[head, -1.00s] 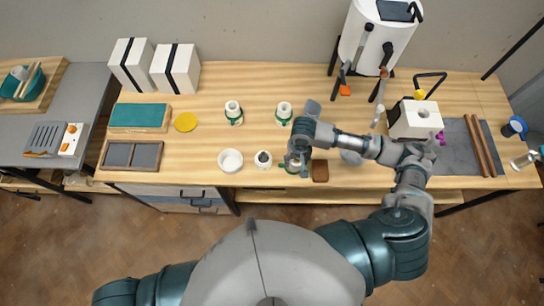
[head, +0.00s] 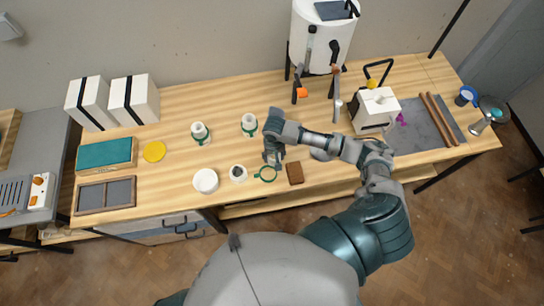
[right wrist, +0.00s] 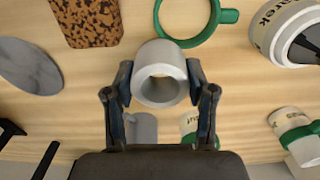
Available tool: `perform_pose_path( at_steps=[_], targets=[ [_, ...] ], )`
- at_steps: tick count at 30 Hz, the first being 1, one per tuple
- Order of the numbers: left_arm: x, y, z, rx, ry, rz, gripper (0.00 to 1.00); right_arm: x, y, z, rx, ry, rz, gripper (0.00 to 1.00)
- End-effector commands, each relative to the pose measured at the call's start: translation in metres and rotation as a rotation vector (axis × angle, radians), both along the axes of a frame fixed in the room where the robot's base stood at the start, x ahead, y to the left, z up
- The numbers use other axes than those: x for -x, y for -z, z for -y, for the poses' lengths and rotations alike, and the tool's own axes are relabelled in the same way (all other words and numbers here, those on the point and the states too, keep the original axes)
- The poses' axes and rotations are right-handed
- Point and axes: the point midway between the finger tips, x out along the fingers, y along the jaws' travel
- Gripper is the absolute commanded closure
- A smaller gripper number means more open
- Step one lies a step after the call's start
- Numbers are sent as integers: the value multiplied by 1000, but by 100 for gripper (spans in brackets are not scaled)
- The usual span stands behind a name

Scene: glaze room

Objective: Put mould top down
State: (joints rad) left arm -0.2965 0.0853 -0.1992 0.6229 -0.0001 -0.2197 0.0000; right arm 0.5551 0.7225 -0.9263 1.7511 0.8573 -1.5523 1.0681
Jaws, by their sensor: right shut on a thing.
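My right gripper (right wrist: 160,85) is shut on a pale, hollow cylinder (right wrist: 160,60), which I take to be the mould top. Its round opening faces the camera. In the head view my right gripper (head: 273,157) is over the front of the bench and largely hides the piece. A green ring with a short handle (head: 265,174) lies just in front; it also shows in the right wrist view (right wrist: 189,42), empty. I cannot tell how high the cylinder is above the wood. My left gripper is out of view.
A white jar with a dark opening (head: 238,174) and a white bowl (head: 205,181) stand to the left. A brown block (head: 295,173) lies to the right. Two green-banded white pieces (head: 200,133) (head: 249,125) stand behind.

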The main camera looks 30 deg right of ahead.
Motion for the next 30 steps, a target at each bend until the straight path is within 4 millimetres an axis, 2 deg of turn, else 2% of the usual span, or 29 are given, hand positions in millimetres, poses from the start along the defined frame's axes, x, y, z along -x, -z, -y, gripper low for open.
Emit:
perform_pose_path(
  at_steps=[3, 7, 14, 22, 23, 24, 25, 26, 30],
  targets=[
    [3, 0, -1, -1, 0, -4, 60, -13, 2, 4, 0, 0, -1, 81],
    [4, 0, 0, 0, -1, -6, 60, -15, 7, 4, -1, -2, -2, 81],
    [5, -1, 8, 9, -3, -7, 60, -15, 36, 3, 4, -1, -1, 81],
    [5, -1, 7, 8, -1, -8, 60, -15, 38, 2, 2, -2, -1, 81],
    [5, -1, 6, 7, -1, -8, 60, -15, 38, 3, 2, -2, -1, 40],
    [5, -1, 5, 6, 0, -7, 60, -15, 38, 3, 1, -2, 0, 30],
    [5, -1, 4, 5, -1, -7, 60, -15, 38, 4, 1, -2, 0, 22],
    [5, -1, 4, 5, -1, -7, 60, -15, 38, 4, 1, -2, 0, 19],
    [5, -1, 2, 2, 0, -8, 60, -15, 38, 4, 1, -1, 0, 19]
  ],
)
